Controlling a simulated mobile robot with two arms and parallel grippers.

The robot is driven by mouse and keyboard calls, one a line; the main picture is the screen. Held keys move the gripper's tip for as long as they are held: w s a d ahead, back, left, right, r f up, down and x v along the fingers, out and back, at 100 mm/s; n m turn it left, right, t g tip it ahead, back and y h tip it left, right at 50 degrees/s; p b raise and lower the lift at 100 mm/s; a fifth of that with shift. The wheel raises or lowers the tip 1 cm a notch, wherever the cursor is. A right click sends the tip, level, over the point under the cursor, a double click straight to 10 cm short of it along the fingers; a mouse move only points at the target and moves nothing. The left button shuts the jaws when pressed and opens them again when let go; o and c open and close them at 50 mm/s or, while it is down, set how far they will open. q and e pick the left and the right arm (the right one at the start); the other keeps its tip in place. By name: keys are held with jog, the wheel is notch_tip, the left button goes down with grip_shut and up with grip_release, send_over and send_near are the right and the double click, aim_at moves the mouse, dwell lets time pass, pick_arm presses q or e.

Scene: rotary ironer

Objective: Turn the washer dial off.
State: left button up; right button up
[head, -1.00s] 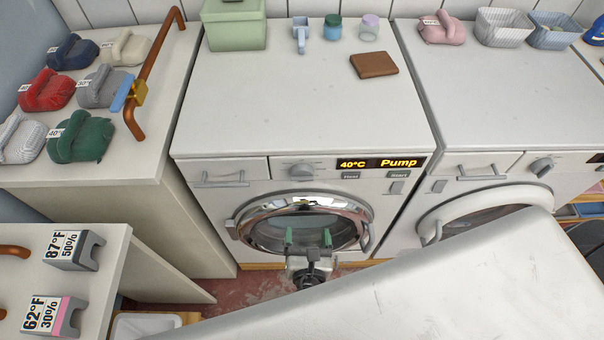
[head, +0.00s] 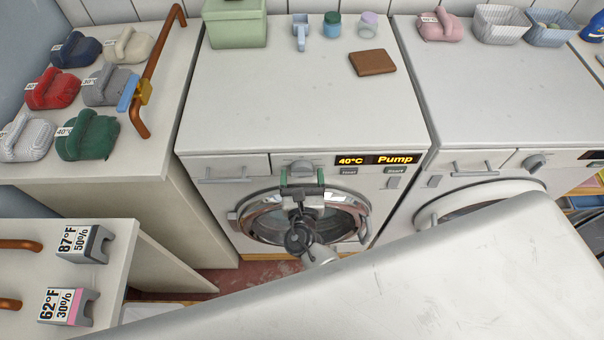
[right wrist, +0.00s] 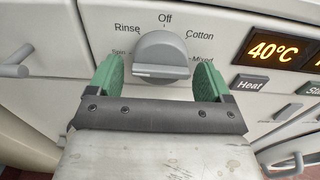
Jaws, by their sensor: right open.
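The washer (head: 300,105) stands in the middle of the head view, with a lit display (head: 377,160) reading 40°C and Pump. Its grey dial (right wrist: 162,55) shows in the right wrist view, with Off printed above it, Rinse and Spin at left, Cotton and a partly hidden label at right. In the head view the dial (head: 301,165) is at the panel's middle. My right gripper (right wrist: 160,82) is open, its green fingers on either side of the dial's lower part. I cannot tell if they touch it. In the head view the right gripper (head: 302,178) is just below the dial. My left gripper is not in view.
Heat and Start buttons (right wrist: 250,82) sit right of the dial. The detergent drawer handle (head: 222,176) is to its left and the round door (head: 262,218) below. A brown wallet-like item (head: 374,63) and small jars (head: 332,25) rest on top. A second washer (head: 490,90) stands at right.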

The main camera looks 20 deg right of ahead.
jog(key=c, duration=0.8)
jog(key=shift+c, duration=0.3)
jog(key=shift+f, duration=0.1)
